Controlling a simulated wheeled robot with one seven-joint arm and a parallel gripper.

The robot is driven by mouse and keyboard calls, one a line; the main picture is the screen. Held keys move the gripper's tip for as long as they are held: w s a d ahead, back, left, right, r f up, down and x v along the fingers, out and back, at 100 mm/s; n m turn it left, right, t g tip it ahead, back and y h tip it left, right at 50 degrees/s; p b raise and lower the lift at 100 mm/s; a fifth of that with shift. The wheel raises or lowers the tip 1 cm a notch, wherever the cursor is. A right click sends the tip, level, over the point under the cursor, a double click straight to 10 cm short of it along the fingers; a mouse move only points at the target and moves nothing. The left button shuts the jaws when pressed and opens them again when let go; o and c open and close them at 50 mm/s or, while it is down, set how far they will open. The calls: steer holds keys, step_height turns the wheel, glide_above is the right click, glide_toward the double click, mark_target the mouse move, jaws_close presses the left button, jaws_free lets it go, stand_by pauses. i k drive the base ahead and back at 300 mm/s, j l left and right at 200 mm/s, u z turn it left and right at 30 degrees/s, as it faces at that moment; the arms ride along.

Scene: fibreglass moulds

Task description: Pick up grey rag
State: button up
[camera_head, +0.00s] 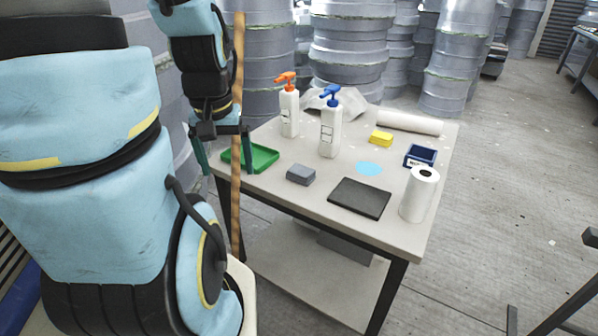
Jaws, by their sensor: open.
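The grey rag (301,174) looks like a small folded grey block lying on the table near its front edge, left of a flat black slab. My gripper (223,163) points down at the table's left end, left of the rag and apart from it. Its two dark green fingers are spread wide with nothing between them that I can see held. The gripper is in front of part of a green tray. The rag is fully in view.
A wooden pole (237,80) stands beside my gripper.

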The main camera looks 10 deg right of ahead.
mark_target(301, 174)
steer(key=k+l+u, duration=0.1)
steer(key=l+u, duration=0.3)
steer(key=k+l+u, duration=0.15)
steer(key=u, duration=0.2)
